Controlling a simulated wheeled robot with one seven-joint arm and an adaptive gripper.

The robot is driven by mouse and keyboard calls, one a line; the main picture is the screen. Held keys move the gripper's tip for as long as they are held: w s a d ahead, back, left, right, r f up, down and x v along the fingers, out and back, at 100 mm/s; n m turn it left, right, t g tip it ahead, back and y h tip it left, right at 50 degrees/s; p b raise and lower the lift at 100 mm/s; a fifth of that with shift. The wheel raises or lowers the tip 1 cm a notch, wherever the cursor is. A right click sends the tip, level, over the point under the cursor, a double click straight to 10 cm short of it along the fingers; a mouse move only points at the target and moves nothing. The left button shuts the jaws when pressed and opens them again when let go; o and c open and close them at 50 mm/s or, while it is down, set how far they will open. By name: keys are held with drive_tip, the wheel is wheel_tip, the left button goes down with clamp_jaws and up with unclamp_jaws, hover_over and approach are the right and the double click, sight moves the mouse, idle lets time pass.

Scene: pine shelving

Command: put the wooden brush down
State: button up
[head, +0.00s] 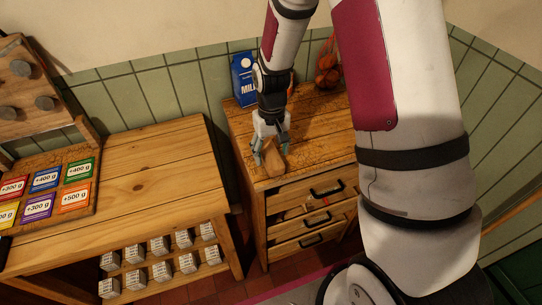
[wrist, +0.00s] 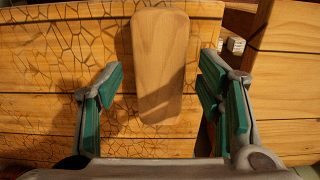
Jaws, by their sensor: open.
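The wooden brush (wrist: 160,65) shows in the wrist view as a plain, pale wooden block with rounded corners. It lies on the cracked-pattern top of the drawer cabinet. In the head view the brush (head: 273,160) is near the cabinet's front left corner, partly hidden by my gripper. My gripper (head: 270,150) is over the brush. In the wrist view my gripper (wrist: 162,90) is open, with its green-padded fingers on either side of the brush and visible gaps on both sides. Its underside is hidden.
The drawer cabinet (head: 315,135) also carries a blue milk carton (head: 243,80) and a net of orange fruit (head: 327,65) at the back. A wooden table (head: 150,180) stands to the left across a narrow gap. The cabinet top right of the brush is clear.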

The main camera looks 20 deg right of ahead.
wheel_tip(320, 180, up, 9)
wheel_tip(320, 180, up, 14)
drive_tip(key=f+t, duration=0.1)
drive_tip(key=t, duration=0.1)
hover_over(271, 155)
drive_tip(key=s, duration=0.8)
drive_tip(key=s+r+t, duration=0.3)
drive_tip(key=s+r, duration=0.4)
drive_tip(key=s, duration=0.6)
drive_tip(key=shift+r+t+b, duration=0.15)
drive_tip(key=shift+t+b, duration=0.15)
drive_tip(key=shift+b, duration=0.15)
drive_tip(key=shift+o, duration=0.6)
